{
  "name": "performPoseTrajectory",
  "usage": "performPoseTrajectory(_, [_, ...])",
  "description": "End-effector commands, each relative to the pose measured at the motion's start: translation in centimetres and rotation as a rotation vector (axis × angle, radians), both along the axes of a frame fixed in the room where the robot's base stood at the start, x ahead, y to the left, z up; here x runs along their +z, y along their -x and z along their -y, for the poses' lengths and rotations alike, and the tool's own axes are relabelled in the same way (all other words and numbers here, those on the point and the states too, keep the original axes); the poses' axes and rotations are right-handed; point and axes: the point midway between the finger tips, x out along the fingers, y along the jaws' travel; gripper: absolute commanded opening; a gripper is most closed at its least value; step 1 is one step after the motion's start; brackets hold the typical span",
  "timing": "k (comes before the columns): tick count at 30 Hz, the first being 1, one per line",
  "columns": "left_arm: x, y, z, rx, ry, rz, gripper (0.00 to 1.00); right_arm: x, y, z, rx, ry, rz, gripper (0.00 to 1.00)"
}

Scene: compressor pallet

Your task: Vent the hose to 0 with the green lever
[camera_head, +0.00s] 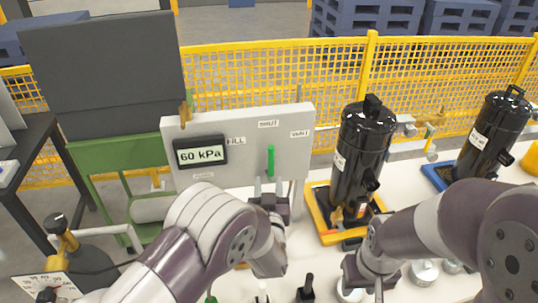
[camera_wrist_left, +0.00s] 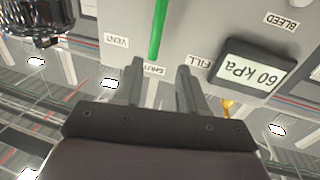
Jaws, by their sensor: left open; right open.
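The green lever (camera_head: 270,160) stands upright on the grey panel (camera_head: 240,120), pointing at the SHUT label (camera_head: 268,124). The FILL label (camera_head: 236,141) is to its left and the VENT label (camera_head: 300,133) to its right. The display (camera_head: 201,154) reads 60 kPa. My left gripper (camera_head: 268,184) is open just below the lever in the head view. In the left wrist view, which shows the panel upside down, the lever (camera_wrist_left: 158,30) lies ahead of the gap between the open fingers (camera_wrist_left: 160,75). My right gripper (camera_head: 368,278) is low over the white table, open; its fingertips are unclear.
A black cylinder (camera_head: 363,150) stands in a yellow tray (camera_head: 322,225) right of the panel. Another black cylinder (camera_head: 494,135) stands farther right by a blue tray (camera_head: 436,177). A yellow mesh fence (camera_head: 250,75) runs behind. Small fittings (camera_head: 306,290) stand at the table front.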

Motion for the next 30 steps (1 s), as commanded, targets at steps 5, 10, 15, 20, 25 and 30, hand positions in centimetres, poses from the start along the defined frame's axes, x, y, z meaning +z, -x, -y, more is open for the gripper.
performPoseTrajectory(5, [0.4,-4.7,-0.1,0.001,0.001,-0.002,0.41,1.7,0.0,0.0,0.0,0.0,0.0,0.43])
performPoseTrajectory(10, [0.3,-8.4,-0.1,0.0,0.0,-0.001,0.41,2.6,0.0,0.0,0.0,0.0,0.0,0.43])
performPoseTrajectory(15, [0.2,-10.4,0.0,-0.001,0.001,-0.002,0.41,3.0,0.0,0.0,0.0,0.0,0.0,0.43])
performPoseTrajectory(20, [0.1,-10.9,0.0,-0.002,0.001,-0.003,0.41,3.0,0.0,0.0,0.0,0.0,0.0,0.43])
performPoseTrajectory(25, [0.1,-10.9,0.0,-0.003,0.001,-0.003,0.41,3.0,0.0,0.0,0.0,0.0,0.0,0.43])
performPoseTrajectory(30, [0.1,-10.9,0.0,-0.003,0.001,-0.003,0.0,3.0,0.0,0.0,0.0,0.0,0.0,0.43])
